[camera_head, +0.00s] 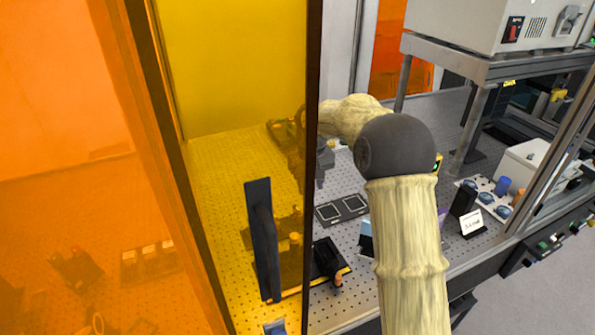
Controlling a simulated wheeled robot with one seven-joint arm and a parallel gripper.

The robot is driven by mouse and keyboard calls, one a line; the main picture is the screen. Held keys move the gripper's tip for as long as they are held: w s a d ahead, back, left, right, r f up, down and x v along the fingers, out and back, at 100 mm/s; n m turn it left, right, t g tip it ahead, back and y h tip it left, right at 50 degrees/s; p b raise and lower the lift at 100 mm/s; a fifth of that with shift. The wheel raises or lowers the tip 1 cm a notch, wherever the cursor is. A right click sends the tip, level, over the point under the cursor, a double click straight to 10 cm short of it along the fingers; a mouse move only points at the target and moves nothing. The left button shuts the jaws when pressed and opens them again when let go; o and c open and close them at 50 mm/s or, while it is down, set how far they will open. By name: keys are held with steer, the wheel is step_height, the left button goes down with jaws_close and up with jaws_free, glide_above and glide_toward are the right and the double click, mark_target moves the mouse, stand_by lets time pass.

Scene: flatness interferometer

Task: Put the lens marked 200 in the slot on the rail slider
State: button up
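My arm reaches from the bottom into the enclosure and bends left behind the dark frame post. No lens marked 200 can be read in this view. Dark hardware (290,238) on the breadboard, low behind the amber panel, may include the rail and slider, but the slot cannot be made out.
The perforated breadboard (215,185) spans the enclosure. Blue round parts (486,198) sit on a pale tray at right, near a white card (472,223). The amber door with its black handle (263,240) stands left.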

steer(key=w+a+f+g, duration=0.1)
steer(key=w+a+f, duration=0.2)
steer(key=w, duration=0.6)
steer(key=shift+a, duration=0.3)
steer(key=shift+f, duration=0.15)
step_height(320, 180, down, 17)
steer(key=p, duration=0.4)
steer(key=shift+a, duration=0.15)
steer(key=shift+w+d, duration=0.1)
steer(key=shift+d, duration=0.1)
jaws_close()
